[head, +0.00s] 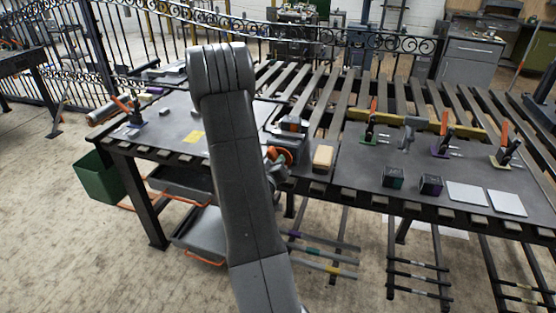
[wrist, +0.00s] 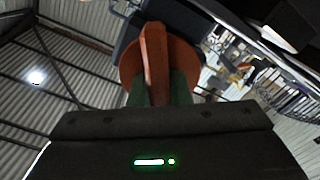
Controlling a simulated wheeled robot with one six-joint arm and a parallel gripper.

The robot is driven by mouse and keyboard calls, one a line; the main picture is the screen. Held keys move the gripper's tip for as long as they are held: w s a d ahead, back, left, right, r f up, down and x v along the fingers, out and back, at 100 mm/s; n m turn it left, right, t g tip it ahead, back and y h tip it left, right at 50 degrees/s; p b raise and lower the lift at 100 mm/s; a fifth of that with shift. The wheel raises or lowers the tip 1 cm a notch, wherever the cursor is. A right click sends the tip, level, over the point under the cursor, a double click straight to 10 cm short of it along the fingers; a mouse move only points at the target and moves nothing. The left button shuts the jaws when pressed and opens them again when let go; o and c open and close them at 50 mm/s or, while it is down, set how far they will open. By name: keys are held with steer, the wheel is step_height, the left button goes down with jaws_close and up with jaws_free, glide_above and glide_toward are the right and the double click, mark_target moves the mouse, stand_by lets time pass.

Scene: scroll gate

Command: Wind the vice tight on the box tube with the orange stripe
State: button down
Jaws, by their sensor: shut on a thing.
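The vice (head: 289,143) is mounted at the front edge of the workbench, right of my arm. Its orange handwheel (head: 284,156) faces the front and is partly covered by my arm and gripper. My gripper (head: 273,155) is mostly hidden behind my forearm in the head view. In the wrist view the round orange-red handwheel (wrist: 128,62) has a raised bar across it. My gripper's fingers (wrist: 157,88) are shut on this bar, one on each side. I cannot make out an orange stripe on any tube, nor whether the vice jaws touch one.
A tan block (head: 323,158) lies right of the vice. Toggle clamps, two dark cubes (head: 430,185) and two pale plates (head: 467,194) are further right. Striped tubes (head: 322,254) lie on a low rack below. A green bin (head: 101,178) stands at left. The front floor is clear.

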steer(key=shift+f+m+b, duration=0.15)
steer(key=shift+m+b, duration=0.15)
steer(key=shift+b, duration=0.4)
steer(key=shift+b, duration=0.45)
steer(key=m+b, duration=0.2)
steer(key=b, duration=0.1)
steer(key=shift+f+m+b, duration=0.1)
steer(key=shift+m+b, duration=0.2)
steer(key=m+b, duration=0.3)
steer(key=b, duration=0.1)
steer(key=shift+d, duration=0.1)
steer(key=shift+r+m+b, duration=0.2)
steer(key=shift+m+b, duration=0.5)
steer(key=shift+b, duration=0.05)
steer(key=shift+r, duration=0.1)
steer(key=c, duration=1.4)
jaws_free()
steer(key=shift+o, duration=0.2)
